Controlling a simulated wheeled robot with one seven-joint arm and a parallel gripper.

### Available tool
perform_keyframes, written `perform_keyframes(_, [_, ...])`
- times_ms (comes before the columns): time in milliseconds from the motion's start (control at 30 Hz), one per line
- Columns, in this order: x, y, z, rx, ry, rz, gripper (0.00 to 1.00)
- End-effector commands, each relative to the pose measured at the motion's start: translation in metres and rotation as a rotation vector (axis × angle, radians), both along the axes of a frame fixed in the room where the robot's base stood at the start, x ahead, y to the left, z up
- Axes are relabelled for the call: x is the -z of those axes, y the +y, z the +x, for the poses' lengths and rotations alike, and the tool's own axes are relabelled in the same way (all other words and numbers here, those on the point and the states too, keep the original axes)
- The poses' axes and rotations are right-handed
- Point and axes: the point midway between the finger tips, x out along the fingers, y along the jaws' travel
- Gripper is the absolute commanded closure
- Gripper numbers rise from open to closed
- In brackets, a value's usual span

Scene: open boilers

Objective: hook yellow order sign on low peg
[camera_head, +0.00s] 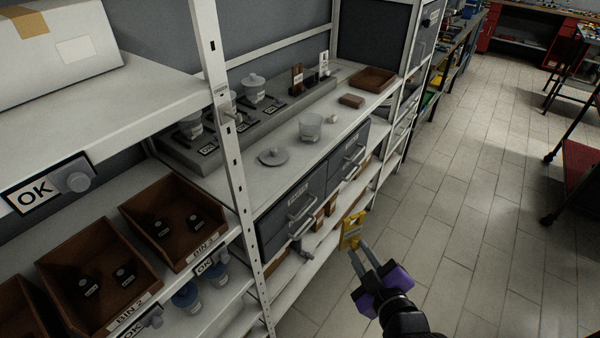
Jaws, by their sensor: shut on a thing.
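The yellow order sign (353,229) is a small yellow plate with an edge toward me. It is at the front of the lower shelves, right of the drawers. My gripper (358,247), with grey fingers and a purple body, is shut on the sign's lower part. A grey peg-like piece (304,252) sticks out below the drawers, left of the sign and apart from it. I cannot tell for sure which is the low peg. The sign's hole is too small to make out.
Grey drawers (312,190) with handles sit under the worktop (240,168). A white upright (241,180) stands left of them. Brown bins (180,221) fill the left shelf. The tiled floor (465,190) to the right is open.

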Motion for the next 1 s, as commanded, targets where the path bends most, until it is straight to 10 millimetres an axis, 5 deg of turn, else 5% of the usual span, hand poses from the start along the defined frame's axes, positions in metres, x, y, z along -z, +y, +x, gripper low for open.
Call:
perform_keyframes(200, [-0.107,0.056,0.031,-0.175,-0.016,0.001,1.00])
perform_keyframes(500, [-0.222,0.120,0.011,-0.390,-0.010,0.000,1.00])
perform_keyframes(700, [-0.251,0.135,-0.005,-0.453,-0.003,-0.001,1.00])
perform_keyframes(1000, [-0.253,0.143,-0.002,-0.460,0.003,0.000,1.00])
